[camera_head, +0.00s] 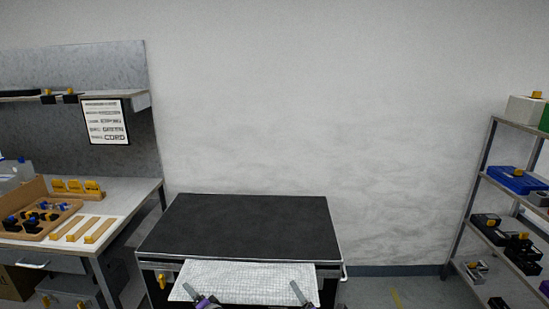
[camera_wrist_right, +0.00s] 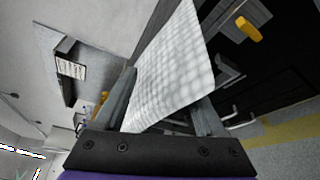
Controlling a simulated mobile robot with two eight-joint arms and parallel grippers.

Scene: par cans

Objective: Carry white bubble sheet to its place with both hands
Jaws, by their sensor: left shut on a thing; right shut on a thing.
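The white bubble sheet (camera_head: 245,281) is held out flat in front of the near edge of a black-topped cart (camera_head: 240,225). Its far edge overlaps the cart's front edge in the head view; I cannot tell whether it touches. My left gripper (camera_head: 197,295) is shut on the sheet's near edge at the left. My right gripper (camera_head: 298,290) is shut on the near edge at the right. In the right wrist view the sheet (camera_wrist_right: 175,65) extends from between the fingers of my right gripper (camera_wrist_right: 168,112).
The cart top is bare. A workbench (camera_head: 135,192) with a wooden tray (camera_head: 40,232) and yellow-handled parts stands at the left. A shelf rack (camera_head: 480,180) with several boxes stands at the right. Open floor (camera_head: 400,290) lies between cart and rack.

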